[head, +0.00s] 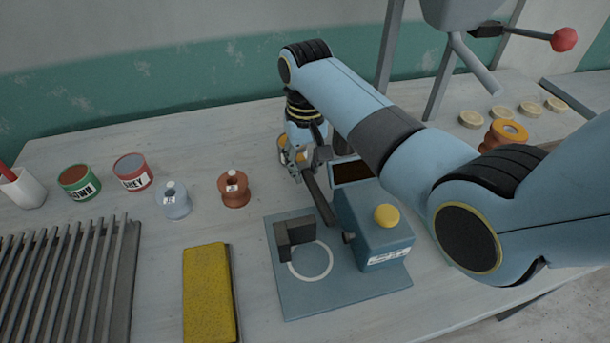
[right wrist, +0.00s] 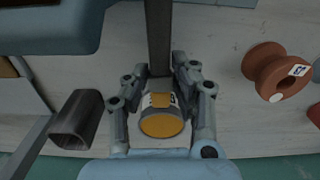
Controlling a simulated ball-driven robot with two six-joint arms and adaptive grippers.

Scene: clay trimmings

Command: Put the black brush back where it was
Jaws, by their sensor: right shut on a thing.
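The black brush shows as a long dark bar (head: 319,198) slanting from my right gripper toward the front of the blue box. In the right wrist view the dark bar (right wrist: 158,35) runs up from between the fingertips. My right gripper (head: 303,172) points down, its fingers (right wrist: 159,70) shut on one end of the bar. I cannot tell bristles from handle, or whether the far end touches the box. An ochre-topped can (right wrist: 162,125) with a label shows between the finger links, apparently behind the grip; the gripper partly hides it in the head view. My left gripper is not in view.
A blue box with a yellow button (head: 387,215) stands on a blue plate (head: 300,300) with a dark block and white ring.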

